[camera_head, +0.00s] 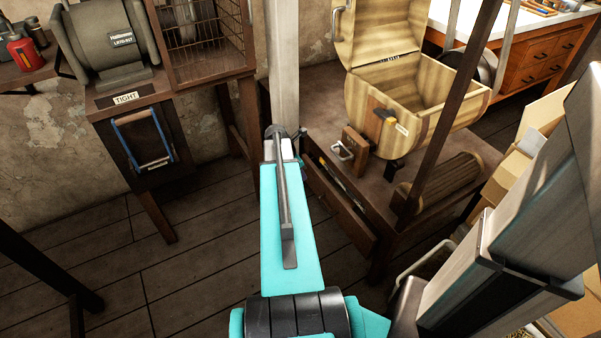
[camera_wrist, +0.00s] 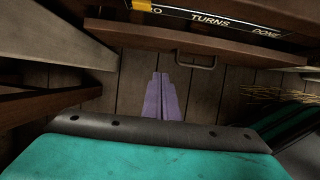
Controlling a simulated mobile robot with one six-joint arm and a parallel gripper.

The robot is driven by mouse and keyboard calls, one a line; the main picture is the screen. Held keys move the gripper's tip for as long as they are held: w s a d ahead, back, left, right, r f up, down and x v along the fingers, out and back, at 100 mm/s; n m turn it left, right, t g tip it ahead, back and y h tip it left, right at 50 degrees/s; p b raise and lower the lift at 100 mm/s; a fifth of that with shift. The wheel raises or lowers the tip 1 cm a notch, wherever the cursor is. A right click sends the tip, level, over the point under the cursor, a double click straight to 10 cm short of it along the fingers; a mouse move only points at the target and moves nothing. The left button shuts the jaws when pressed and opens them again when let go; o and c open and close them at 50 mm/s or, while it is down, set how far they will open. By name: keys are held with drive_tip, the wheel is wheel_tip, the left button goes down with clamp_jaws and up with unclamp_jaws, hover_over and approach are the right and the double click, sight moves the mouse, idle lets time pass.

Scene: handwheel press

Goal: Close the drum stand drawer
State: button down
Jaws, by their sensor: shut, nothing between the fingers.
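The drum stand (camera_head: 385,200) is a brown wooden stand at the right of centre in the head view, with a light wooden drum on it. Its drawer (camera_head: 338,208) is on the side facing me and its front stands out from the stand, so it looks open. In the wrist view the drawer front (camera_wrist: 225,55) with a metal loop handle (camera_wrist: 196,62) lies across the top. My gripper (camera_wrist: 165,80) shows there as two purple fingers, shut and empty, pointing toward the drawer front below and left of the handle. My arm hides the gripper in the head view.
A strip lettered TURNS DONE (camera_wrist: 210,20) lies behind the drawer front. A wooden post (camera_head: 455,110) rises from the stand. A bench with a TIGHT label (camera_head: 126,97) stands left, and cardboard boxes (camera_head: 520,160) stand right. The plank floor (camera_head: 190,260) left of my arm is clear.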

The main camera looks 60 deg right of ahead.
sight(315, 178)
drive_tip(key=shift+s+d+f+b, duration=0.35)
drive_tip(key=shift+s+d+f, duration=0.25)
drive_tip(key=shift+d+f, duration=0.35)
drive_tip(key=shift+s+d+f+b, duration=0.4)
drive_tip(key=shift+s+d+f, duration=0.15)
drive_tip(key=shift+d+f, duration=0.45)
drive_tip(key=shift+s+d+f+b, duration=0.35)
drive_tip(key=shift+s+d+f, duration=0.35)
drive_tip(key=shift+f, duration=0.4)
drive_tip(key=shift+w, duration=0.1)
drive_tip(key=shift+d, duration=0.1)
